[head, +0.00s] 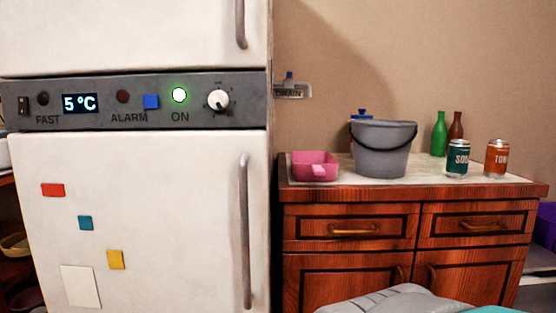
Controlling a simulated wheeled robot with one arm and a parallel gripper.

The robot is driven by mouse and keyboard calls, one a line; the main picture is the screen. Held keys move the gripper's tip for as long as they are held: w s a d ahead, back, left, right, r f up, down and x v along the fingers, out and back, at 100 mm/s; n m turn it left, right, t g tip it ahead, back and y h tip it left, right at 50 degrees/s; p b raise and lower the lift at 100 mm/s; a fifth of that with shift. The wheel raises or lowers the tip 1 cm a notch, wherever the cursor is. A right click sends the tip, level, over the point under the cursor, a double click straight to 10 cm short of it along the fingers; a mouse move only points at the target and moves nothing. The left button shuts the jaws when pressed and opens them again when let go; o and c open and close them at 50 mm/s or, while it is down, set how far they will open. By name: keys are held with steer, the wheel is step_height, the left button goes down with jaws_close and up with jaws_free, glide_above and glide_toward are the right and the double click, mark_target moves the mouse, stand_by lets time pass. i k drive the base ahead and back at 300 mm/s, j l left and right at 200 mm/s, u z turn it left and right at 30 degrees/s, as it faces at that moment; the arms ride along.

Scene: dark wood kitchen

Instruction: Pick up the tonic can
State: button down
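The tonic can (497,158) is orange with a silver top, and its label reads "TON" before it curves out of sight. It stands upright on the counter (438,183) at the right, near the right end. A dark green can (458,159) with the letters "SOD" stands just left of it, with a small gap between them. My gripper is not in view.
A grey bucket (381,150) and a pink tray (314,166) stand left of the cans. Green (439,135) and brown (456,127) bottles stand behind. Drawers (351,228) are below the counter, closed. A white fridge (150,200) fills the left.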

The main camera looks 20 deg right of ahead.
mark_target(498, 151)
steer(key=z, duration=1.8)
steer(key=i+l+u, duration=0.1)
steer(key=l, duration=0.2)
steer(key=i+l+u, duration=0.1)
steer(key=l, duration=0.25)
steer(key=i+l+u, duration=0.1)
steer(key=l, duration=0.2)
